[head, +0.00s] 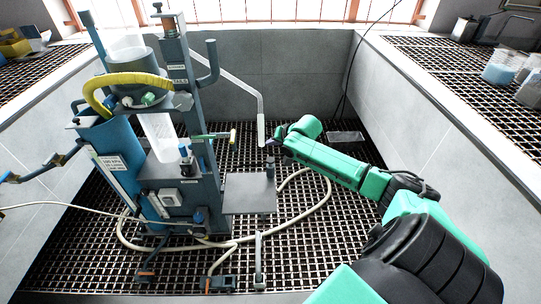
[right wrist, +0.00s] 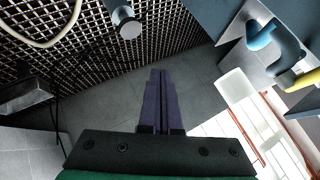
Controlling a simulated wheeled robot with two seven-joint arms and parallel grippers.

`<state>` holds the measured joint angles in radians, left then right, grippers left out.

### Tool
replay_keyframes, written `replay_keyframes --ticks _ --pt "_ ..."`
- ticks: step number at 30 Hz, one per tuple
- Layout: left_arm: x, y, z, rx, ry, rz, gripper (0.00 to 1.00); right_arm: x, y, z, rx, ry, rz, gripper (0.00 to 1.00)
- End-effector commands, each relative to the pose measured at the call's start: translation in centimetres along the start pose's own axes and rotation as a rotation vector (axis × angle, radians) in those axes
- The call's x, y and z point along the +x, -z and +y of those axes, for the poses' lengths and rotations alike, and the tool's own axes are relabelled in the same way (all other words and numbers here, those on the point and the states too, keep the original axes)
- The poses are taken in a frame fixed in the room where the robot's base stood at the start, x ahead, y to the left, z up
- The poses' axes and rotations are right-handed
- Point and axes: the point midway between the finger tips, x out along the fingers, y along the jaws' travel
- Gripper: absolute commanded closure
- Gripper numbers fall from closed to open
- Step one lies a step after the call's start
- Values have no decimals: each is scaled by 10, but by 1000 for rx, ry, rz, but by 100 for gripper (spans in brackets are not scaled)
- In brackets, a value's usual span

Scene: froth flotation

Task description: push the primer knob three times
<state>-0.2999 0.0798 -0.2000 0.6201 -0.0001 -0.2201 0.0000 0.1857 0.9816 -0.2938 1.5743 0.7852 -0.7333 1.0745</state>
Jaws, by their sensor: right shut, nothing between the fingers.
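The flotation machine (head: 200,140) stands upright on the grating in the head view, with a blue cylinder and a yellow hose. A small dark upright knob (head: 270,166), which looks like the primer knob, stands at the right of its low side plate (head: 248,196). My right gripper (head: 270,143) is just above this knob, with a gap between them. In the right wrist view, its purple fingers (right wrist: 160,75) are together and empty. A round grey knob top (right wrist: 126,22) shows beyond and left of the fingertips, apart from them. My left gripper is out of view.
A pale hose (head: 322,205) loops over the grating around the machine. A bent grey rod (head: 258,100) rises left of my right gripper. Grey walls enclose the bay. A ledge at right holds beakers (head: 503,66).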

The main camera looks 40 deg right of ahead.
Motion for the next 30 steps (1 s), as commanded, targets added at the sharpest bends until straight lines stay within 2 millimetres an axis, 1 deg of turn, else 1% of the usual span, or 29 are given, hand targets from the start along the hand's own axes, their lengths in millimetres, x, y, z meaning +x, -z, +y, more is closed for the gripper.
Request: replay_keyframes --ticks 1,6,8,14,30 --pt "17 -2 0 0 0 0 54 11 -8 8 -1 0 0 100" --pt "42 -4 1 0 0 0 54 26 -19 19 -2 1 0 100" --pt "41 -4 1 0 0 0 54 29 -22 21 1 0 -1 100" --pt "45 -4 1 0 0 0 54 39 -28 28 1 1 0 100" --pt "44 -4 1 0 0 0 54 39 -28 28 0 1 0 100"
